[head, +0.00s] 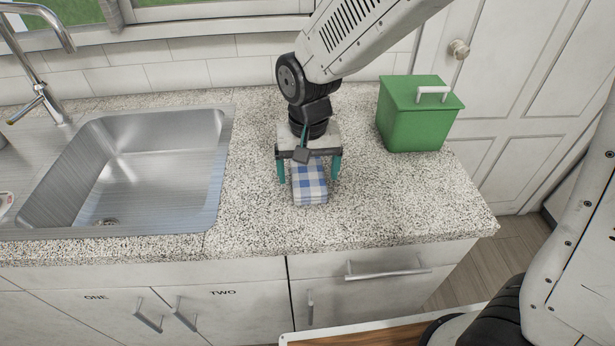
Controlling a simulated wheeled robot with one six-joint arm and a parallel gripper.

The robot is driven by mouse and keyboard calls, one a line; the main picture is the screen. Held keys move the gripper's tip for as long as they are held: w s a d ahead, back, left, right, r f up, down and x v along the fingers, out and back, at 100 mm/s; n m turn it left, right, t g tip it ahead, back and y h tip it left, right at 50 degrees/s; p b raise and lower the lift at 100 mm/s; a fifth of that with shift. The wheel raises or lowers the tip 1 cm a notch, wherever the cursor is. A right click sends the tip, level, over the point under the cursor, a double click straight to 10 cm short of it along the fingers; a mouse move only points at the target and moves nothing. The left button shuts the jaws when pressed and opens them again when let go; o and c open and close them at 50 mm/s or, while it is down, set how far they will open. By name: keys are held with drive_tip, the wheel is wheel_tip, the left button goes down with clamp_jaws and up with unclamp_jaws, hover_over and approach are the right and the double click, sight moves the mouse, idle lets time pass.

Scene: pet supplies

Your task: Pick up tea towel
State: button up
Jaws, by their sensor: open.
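The tea towel (310,188) is a folded blue-and-white checked cloth lying on the speckled counter, right of the sink. My gripper (309,178) points down over it, open, with one teal finger on the left side of the towel and one on the right. The far part of the towel is hidden under the gripper body. I cannot tell whether the fingertips touch the counter or the towel.
A steel sink (218,190) with a tap (42,95) is at the left. A green lidded box (412,122) with a white handle stands at the back right. The counter (400,205) is clear right of the towel. Drawers and cupboards are below the front edge.

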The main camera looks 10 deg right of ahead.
drive_tip(key=shift+f, duration=0.85)
drive_tip(key=c, duration=1.1)
drive_tip(key=shift+o, duration=0.2)
drive_tip(key=shift+r, duration=0.1)
drive_tip(key=shift+r, duration=0.5)
drive_tip(key=r, duration=0.1)
drive_tip(key=s+r, duration=0.1)
drive_tip(key=shift+d+r, duration=0.1)
drive_tip(key=shift+r, duration=0.2)
drive_tip(key=s+d+r, duration=0.1)
drive_tip(key=s+d, duration=0.2)
drive_tip(key=s, duration=1.1)
drive_tip(key=shift+s+d+r, duration=0.15)
drive_tip(key=shift+s+d, duration=0.05)
drive_tip(key=shift+s, duration=0.1)
